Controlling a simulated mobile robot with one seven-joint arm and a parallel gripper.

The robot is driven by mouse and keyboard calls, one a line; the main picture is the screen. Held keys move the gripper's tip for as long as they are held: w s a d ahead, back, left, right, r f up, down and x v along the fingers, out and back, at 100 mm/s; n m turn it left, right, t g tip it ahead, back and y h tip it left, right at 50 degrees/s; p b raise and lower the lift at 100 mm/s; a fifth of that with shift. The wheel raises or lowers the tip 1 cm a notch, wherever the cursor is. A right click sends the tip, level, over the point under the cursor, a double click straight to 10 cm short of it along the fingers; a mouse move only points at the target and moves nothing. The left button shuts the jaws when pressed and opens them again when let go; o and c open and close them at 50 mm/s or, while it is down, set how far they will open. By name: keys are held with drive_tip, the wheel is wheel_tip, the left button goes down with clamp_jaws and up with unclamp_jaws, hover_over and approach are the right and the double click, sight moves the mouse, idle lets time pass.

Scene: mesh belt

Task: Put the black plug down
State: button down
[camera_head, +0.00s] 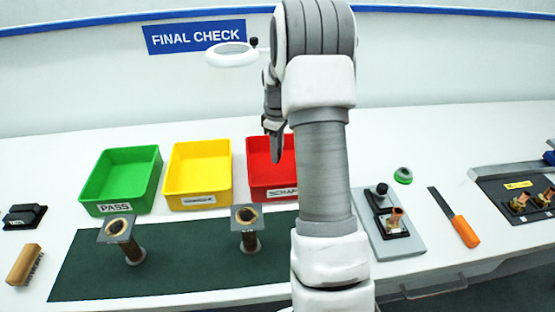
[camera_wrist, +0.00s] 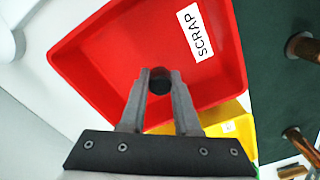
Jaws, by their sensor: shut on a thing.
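My gripper (camera_head: 276,150) hangs over the red SCRAP bin (camera_head: 262,180) in the head view. In the wrist view my gripper (camera_wrist: 158,76) is shut on the black plug (camera_wrist: 159,84), a small round dark piece between the fingertips. The plug is held above the red bin (camera_wrist: 90,55), whose visible floor is empty. How high it is above the floor I cannot tell. In the head view the plug cannot be made out, and my arm covers the bin's right part.
A yellow bin (camera_head: 198,174) and a green PASS bin (camera_head: 122,180) stand left of the red one. Two flanged posts (camera_head: 118,228) (camera_head: 247,217) stand on the dark green mat (camera_head: 190,277). A grey fixture plate (camera_head: 408,243) and an orange-handled tool (camera_head: 464,231) lie at right.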

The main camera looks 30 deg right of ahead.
drive_tip(key=shift+w+d+f, duration=0.6)
drive_tip(key=shift+w+f, duration=0.05)
drive_tip(key=shift+w, duration=0.15)
drive_tip(key=shift+f, duration=1.95)
drive_tip(key=shift+f, duration=0.15)
drive_tip(key=c, duration=0.6)
unclamp_jaws()
drive_tip(key=shift+c, duration=0.2)
